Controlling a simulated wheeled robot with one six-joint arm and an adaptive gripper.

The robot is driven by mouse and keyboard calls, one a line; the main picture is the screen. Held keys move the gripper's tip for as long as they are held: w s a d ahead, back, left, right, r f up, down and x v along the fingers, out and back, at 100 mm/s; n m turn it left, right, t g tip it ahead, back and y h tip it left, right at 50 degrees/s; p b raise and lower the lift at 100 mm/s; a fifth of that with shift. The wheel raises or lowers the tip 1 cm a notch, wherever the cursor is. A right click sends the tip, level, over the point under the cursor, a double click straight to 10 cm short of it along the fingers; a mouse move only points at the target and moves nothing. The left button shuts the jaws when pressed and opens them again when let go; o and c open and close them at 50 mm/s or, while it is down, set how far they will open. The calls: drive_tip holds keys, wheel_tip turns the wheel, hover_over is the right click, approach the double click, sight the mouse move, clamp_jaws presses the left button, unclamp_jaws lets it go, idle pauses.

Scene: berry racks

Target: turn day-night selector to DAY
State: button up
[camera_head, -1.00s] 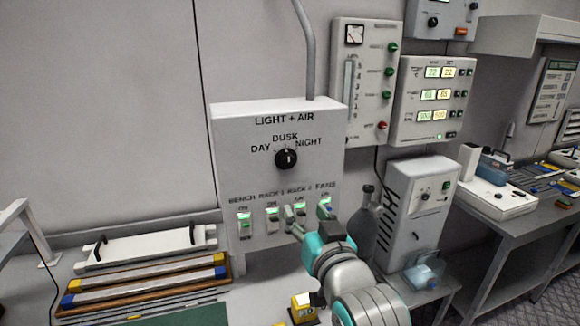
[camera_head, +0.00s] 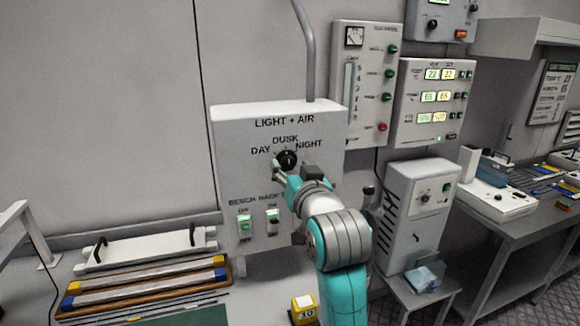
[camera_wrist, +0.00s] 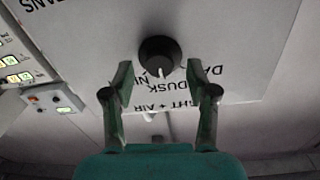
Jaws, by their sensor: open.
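The day-night selector is a round black knob (camera_head: 288,158) on the white LIGHT + AIR panel (camera_head: 228,135). Its white pointer line points at DUSK, between DAY on the left and NIGHT on the right. In the wrist view the knob (camera_wrist: 158,56) appears upside down, its pointer toward the DUSK label. My gripper (camera_head: 290,170) is at the panel just below the knob in the head view. In the wrist view my gripper (camera_wrist: 159,72) is open, its two fingers to either side of the knob's lower part. I cannot tell whether they touch it.
Two rocker switches, bench (camera_head: 245,223) and the one beside it (camera_head: 273,220), show below the knob; my arm hides the others. A grey conduit (camera_head: 308,50) rises from the panel top. A meter panel (camera_head: 365,90) and a display box (camera_head: 430,100) are to the right.

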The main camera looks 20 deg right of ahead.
drive_tip(key=shift+w, duration=0.85)
drive_tip(key=shift+c, duration=0.3)
clamp_jaws()
drive_tip(key=shift+n, duration=0.4)
drive_tip(key=n, duration=0.9)
drive_tip(key=shift+f, duration=0.1)
drive_tip(key=shift+n, duration=0.3)
